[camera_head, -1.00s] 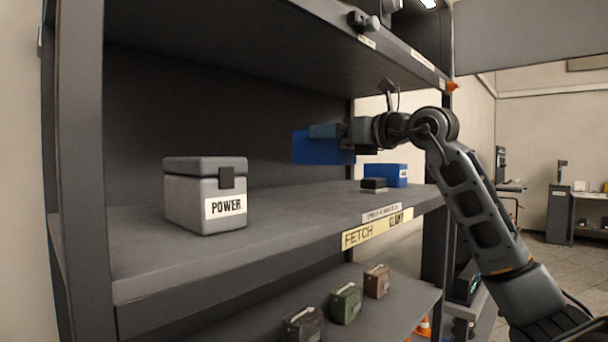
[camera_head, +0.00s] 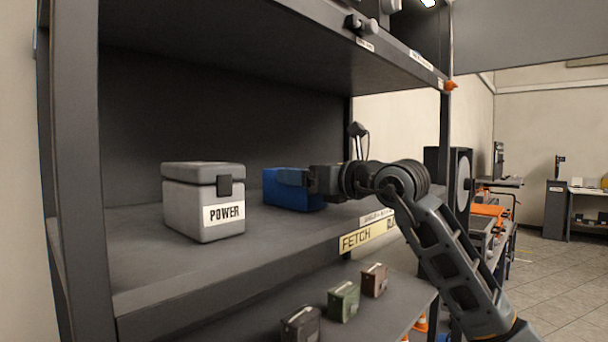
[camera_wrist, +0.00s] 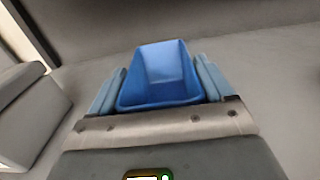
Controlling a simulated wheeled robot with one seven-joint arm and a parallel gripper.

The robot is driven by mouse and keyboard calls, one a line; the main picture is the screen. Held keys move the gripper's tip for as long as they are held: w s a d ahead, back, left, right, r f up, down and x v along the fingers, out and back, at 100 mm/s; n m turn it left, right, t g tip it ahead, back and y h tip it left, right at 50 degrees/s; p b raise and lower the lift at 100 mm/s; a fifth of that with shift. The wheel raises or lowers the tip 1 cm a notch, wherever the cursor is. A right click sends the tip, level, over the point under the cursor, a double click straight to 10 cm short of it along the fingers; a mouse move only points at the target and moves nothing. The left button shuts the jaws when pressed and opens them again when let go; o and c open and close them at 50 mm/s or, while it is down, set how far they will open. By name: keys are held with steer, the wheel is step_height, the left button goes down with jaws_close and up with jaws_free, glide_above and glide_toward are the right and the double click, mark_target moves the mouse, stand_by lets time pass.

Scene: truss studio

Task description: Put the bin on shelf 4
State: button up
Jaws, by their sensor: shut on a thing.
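The bin (camera_head: 296,203) is blue and open-topped. My gripper (camera_head: 292,178) is shut on it, with blue-grey fingers on either side. In the head view the bin is at or just above the middle shelf (camera_head: 140,265), right of a grey box; I cannot tell whether it touches the shelf. In the wrist view the bin (camera_wrist: 160,62) lies between the two fingers (camera_wrist: 158,88), its hollow inside visible. The shelf's front edge has a yellow label reading FETCH and other labels partly hidden by my arm. No number 4 is readable.
The grey box marked POWER (camera_head: 203,203) stands close left of the bin; it also shows in the wrist view (camera_wrist: 30,115). The shelf above (camera_head: 230,40) overhangs. Several small cases, including a green one (camera_head: 343,301), stand on the shelf below. A rack post (camera_head: 80,180) rises at left.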

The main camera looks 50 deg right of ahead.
steer(key=shift+f, duration=0.15)
steer(key=o, duration=1)
steer(key=shift+s, duration=0.15)
steer(key=b, duration=0.3)
glide_above(354, 218)
steer(key=shift+d, duration=0.1)
